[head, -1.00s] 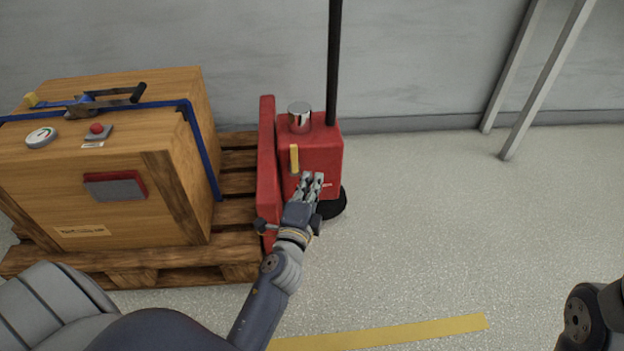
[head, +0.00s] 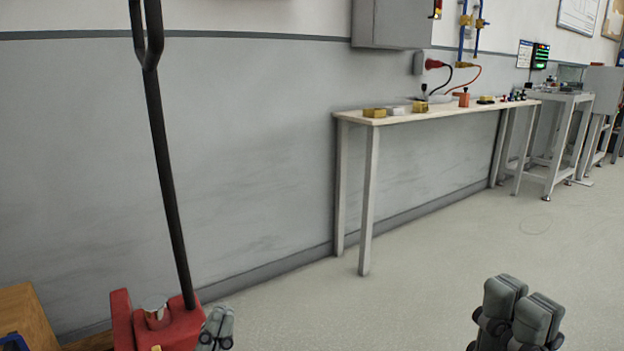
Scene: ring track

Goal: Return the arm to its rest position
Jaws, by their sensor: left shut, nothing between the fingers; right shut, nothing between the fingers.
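My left gripper (head: 217,318) shows at the bottom edge in the head view. Its fingers are together and point up, just right of the red pallet truck body (head: 180,329). Whether it touches the red body I cannot tell. My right gripper (head: 524,296) stands at the bottom right with its fingers pointing up over bare floor, holding nothing. Both arms behind the grippers are outside the picture.
A black pole handle (head: 170,190) rises from the pallet truck. A wooden crate (head: 25,316) shows at the lower left corner. A narrow bench (head: 435,112) with small parts stands along the grey wall. Open floor (head: 400,310) lies between my grippers.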

